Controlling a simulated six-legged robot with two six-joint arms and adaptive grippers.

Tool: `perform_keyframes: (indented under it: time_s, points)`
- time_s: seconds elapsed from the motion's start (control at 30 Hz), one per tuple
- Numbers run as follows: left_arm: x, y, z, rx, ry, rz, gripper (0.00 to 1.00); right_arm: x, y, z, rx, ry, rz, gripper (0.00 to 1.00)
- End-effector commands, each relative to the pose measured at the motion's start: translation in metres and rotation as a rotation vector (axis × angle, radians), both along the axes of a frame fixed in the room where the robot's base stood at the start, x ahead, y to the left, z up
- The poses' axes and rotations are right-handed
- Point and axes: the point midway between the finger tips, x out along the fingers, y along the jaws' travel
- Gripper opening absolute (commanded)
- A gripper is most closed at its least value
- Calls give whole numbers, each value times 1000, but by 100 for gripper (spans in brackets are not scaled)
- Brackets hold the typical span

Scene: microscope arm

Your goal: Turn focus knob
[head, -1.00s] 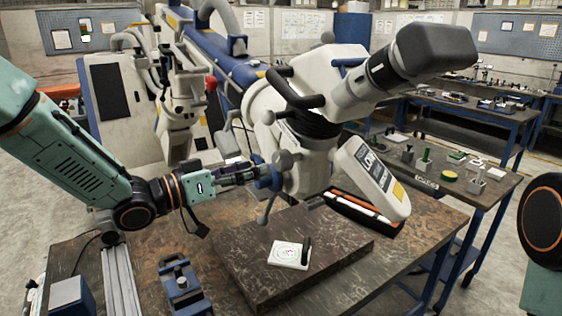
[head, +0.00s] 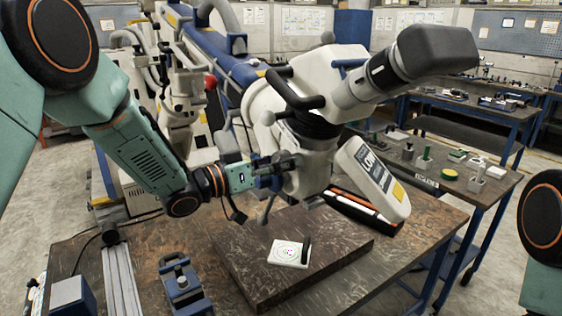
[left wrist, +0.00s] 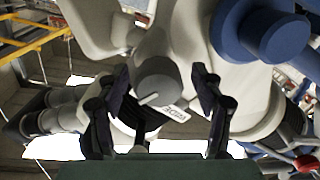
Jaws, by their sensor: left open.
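The microscope (head: 300,110) is a white stand with a black eyepiece tube, standing over the bench. The focus knob is a grey round knob (left wrist: 157,78) with a white mark, on the side of the microscope body. In the left wrist view it shows between the two dark fingers of my left gripper (left wrist: 160,92). The fingers are open, one on each side, with visible gaps to the knob. In the head view my left gripper (head: 268,174) is at the knob's side of the microscope and partly hides the knob. My right gripper is not in view.
A dark stone slab (head: 325,246) lies on the wooden bench, with a white target card (head: 287,254) on it. A blue clamp (head: 180,284) stands at the front left. A black tray with orange-trimmed tools (head: 358,212) lies behind the slab.

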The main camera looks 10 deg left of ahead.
Motion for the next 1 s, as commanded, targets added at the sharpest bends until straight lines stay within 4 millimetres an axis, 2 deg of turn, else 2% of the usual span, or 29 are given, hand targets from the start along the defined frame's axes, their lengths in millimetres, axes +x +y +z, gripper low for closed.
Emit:
perform_keyframes:
  time_s: [0.07, 0.7, 1.0]
  points:
    - [0, 0, 0, 0, 0, 0, 67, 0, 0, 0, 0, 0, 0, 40]
    - [0, 0, 0, 1, 1, 0, 14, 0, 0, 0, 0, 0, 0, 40]
    - [0, 0, -1, 33, -32, 0, 13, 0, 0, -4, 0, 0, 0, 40]
